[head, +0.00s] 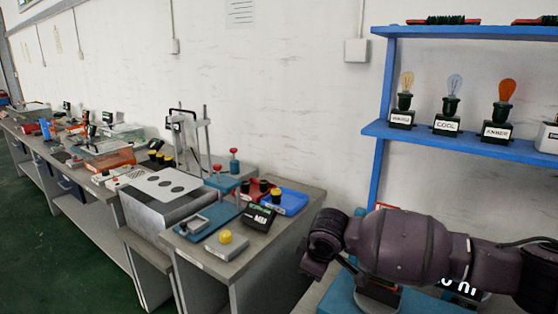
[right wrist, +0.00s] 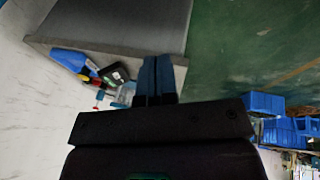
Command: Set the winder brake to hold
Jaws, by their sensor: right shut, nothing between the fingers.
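I cannot tell for sure which part is the winder brake; no label for it is readable. A blue-based device (head: 340,302) stands at the bottom right of the head view, largely hidden behind my right arm. A dark display with white characters (head: 462,291) shows partly below that arm. My right gripper (right wrist: 157,76) shows in the right wrist view, its two blue fingers side by side, shut and empty. It points toward a grey bench (right wrist: 110,40). In the head view I cannot make out its fingertips. My left gripper is in neither view.
A bench holds a yellow-button box (head: 226,240), a dark display unit (head: 259,216) and a blue tray (head: 288,202). A press frame (head: 205,140) stands behind. Blue shelves (head: 470,141) with labelled bulbs are on the right. Green floor (head: 60,240) is clear at left.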

